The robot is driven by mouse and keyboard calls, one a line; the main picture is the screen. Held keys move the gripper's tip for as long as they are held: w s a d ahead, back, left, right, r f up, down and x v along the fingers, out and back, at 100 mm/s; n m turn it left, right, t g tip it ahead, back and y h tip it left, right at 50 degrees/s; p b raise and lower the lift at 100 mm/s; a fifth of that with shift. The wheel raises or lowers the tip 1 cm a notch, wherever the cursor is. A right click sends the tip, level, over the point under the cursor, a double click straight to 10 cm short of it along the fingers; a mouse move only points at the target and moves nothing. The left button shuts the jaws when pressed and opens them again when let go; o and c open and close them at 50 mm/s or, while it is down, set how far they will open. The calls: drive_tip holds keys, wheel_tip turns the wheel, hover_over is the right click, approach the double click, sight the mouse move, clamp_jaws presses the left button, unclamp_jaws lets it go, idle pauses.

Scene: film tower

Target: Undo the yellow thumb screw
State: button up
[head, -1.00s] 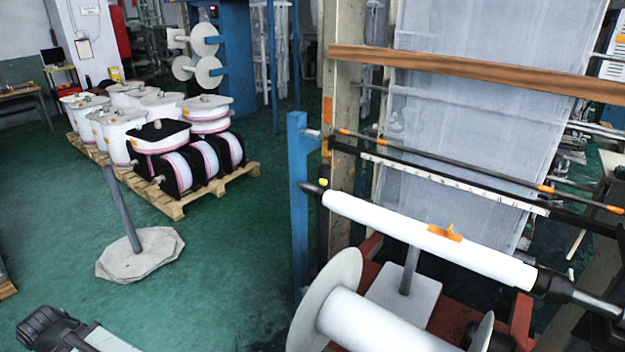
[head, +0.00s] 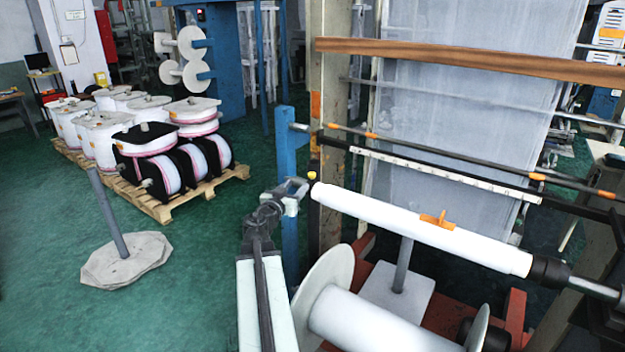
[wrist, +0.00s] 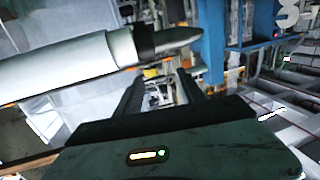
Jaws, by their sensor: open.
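The yellow thumb screw (head: 311,175) is a small yellow knob at the top of a dark upright, by the left end of the white roll (head: 420,230). My gripper (head: 297,188) is open and empty, just left of and slightly below the screw in the head view. I cannot tell whether it touches anything. In the wrist view my gripper (wrist: 165,80) has its two dark fingers apart below the dark tapered shaft end (wrist: 175,37) of the white roll (wrist: 60,70). I cannot make out the screw for sure there.
A blue post (head: 288,150) stands right behind my gripper. A large flanged spool (head: 365,320) lies close on the right, below the white roll. A grey pole on a stone-like base (head: 125,265) stands at left. The green floor between is clear.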

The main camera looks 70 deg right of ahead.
sight(311, 176)
drive_tip(key=d, duration=0.3)
drive_tip(key=s+d, duration=0.1)
drive_tip(key=d, duration=0.2)
drive_tip(key=s+d, duration=0.1)
drive_tip(key=d, duration=0.2)
drive_tip(key=shift+s+d+r, duration=0.2)
drive_tip(key=shift+s+r, duration=0.05)
drive_tip(key=shift+r, duration=0.15)
clamp_jaws()
drive_tip(key=shift+d, duration=0.2)
drive_tip(key=shift+a, duration=0.15)
